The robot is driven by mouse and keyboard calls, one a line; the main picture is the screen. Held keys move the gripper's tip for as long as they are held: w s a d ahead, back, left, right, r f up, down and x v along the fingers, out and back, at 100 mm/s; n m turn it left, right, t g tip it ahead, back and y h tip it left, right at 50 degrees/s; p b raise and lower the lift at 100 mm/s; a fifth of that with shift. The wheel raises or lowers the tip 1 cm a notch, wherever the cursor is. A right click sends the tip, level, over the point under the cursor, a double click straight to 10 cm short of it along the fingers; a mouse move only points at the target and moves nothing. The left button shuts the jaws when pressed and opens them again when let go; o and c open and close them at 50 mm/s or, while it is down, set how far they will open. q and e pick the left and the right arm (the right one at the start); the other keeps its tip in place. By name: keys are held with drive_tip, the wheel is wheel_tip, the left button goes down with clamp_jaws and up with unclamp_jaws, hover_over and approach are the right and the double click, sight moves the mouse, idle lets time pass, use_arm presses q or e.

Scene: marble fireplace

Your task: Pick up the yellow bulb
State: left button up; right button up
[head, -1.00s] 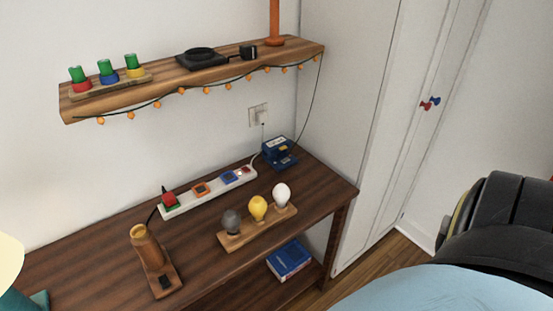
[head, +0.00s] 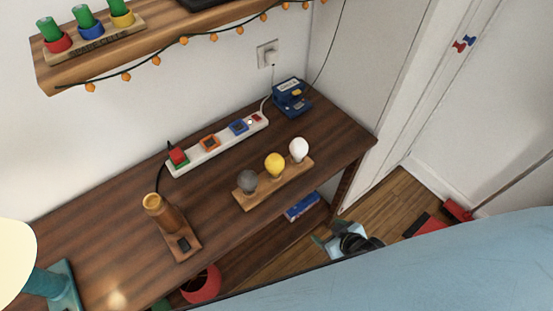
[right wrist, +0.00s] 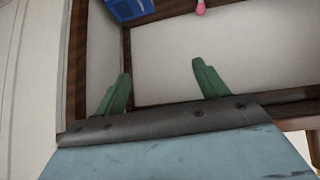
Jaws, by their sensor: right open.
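The yellow bulb (head: 274,164) stands upright in the middle of a wooden holder (head: 246,204) on the dark wood table, between a dark grey bulb (head: 246,181) and a white bulb (head: 299,149). My right gripper (head: 322,238) is low beyond the table's front right edge, apart from the bulb. My left gripper is not in view.
A wooden socket stand (head: 170,222), a power strip (head: 220,145) and a blue box (head: 290,97) are on the table (head: 100,210). A blue book (head: 302,206) lies on its lower shelf. A wall shelf (head: 160,40) hangs above. A lamp (head: 15,262) stands left.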

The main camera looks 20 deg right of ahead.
drive_tip(key=w+a+r+n+t+y+p, duration=0.1)
drive_tip(key=w+a+r, duration=0.15)
drive_tip(key=r, duration=0.35)
drive_tip(key=w+a+r+t+y, duration=0.1)
drive_tip(key=w+r, duration=0.2)
drive_tip(key=r, duration=0.3)
drive_tip(key=t+y, duration=0.2)
approach(278, 166)
drive_tip(key=shift+n, duration=0.4)
drive_tip(key=x, duration=0.8)
drive_tip(key=shift+d+b+x, duration=0.15)
drive_tip(key=shift+b+x, duration=0.05)
drive_tip(key=shift+x, duration=1.35)
drive_tip(key=shift+d+b+x, duration=0.2)
drive_tip(key=shift+x, duration=1.35)
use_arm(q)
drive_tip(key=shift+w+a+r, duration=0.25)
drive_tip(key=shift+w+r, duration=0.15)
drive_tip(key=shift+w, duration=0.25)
use_arm(e)
drive_tip(key=shift+f, duration=0.15)
drive_tip(key=c, duration=1.1)
